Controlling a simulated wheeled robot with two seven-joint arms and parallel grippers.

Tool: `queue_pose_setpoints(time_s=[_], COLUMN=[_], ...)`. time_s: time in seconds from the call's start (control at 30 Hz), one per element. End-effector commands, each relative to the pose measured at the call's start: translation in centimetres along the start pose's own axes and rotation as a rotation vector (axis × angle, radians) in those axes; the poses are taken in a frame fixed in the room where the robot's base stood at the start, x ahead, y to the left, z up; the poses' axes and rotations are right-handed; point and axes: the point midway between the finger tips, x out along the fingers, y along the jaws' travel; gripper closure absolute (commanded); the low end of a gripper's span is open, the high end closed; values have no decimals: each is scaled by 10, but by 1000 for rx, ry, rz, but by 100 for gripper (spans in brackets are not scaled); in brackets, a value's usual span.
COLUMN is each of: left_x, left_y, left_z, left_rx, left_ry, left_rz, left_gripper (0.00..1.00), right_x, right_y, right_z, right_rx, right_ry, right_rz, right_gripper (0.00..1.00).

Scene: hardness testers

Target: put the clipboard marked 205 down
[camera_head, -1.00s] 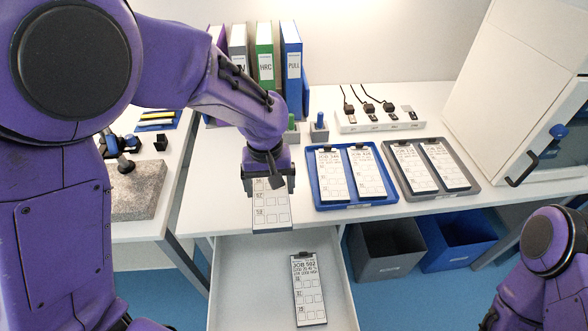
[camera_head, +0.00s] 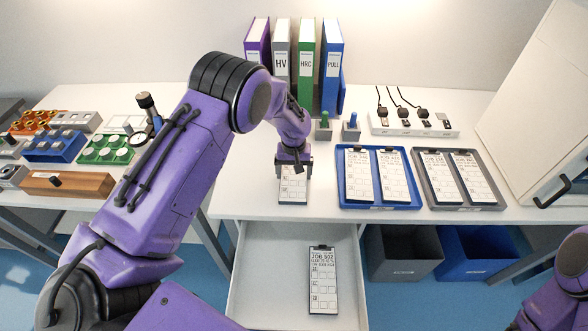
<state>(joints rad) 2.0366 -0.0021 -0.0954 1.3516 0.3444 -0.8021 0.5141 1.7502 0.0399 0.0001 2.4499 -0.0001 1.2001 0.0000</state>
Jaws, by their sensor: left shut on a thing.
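My left gripper (camera_head: 293,163) points down over the white table and is shut on the upper end of a clipboard (camera_head: 293,188). The clipboard's lower part shows white paper with boxes; its top and number are hidden by the gripper, so I cannot read 205. It is over the tabletop just behind the front edge, and I cannot tell whether it touches the surface. Another clipboard (camera_head: 322,281), apparently marked JOB 502, lies in the open drawer below. My right arm shows only at the bottom right corner, with its gripper out of view.
A blue tray (camera_head: 375,206) and a grey tray (camera_head: 465,207) right of the gripper each hold two clipboards. Binders (camera_head: 306,65) stand behind, near small stamps (camera_head: 351,130). The open drawer (camera_head: 265,290) juts out in front. Bare tabletop (camera_head: 245,190) lies left of the held clipboard.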

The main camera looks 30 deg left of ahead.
Motion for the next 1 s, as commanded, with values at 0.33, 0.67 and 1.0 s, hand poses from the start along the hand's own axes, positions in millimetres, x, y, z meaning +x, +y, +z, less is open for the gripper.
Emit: queue_pose_setpoints(time_s=[0.33, 0.67, 1.0], left_x=[4, -15, -98], left_y=[0, 1, 1], left_z=[0, -1, 0], left_rx=[0, 2, 1], left_ry=[-1, 3, 2], left_rz=[0, 1, 2], left_gripper=[0, 0, 0], right_x=[2, 6, 22], right_y=[0, 0, -2], right_z=[1, 2, 9], right_rx=[0, 0, 0], right_ry=[0, 0, 0], right_rz=[0, 0, 0], right_gripper=[57, 57, 57])
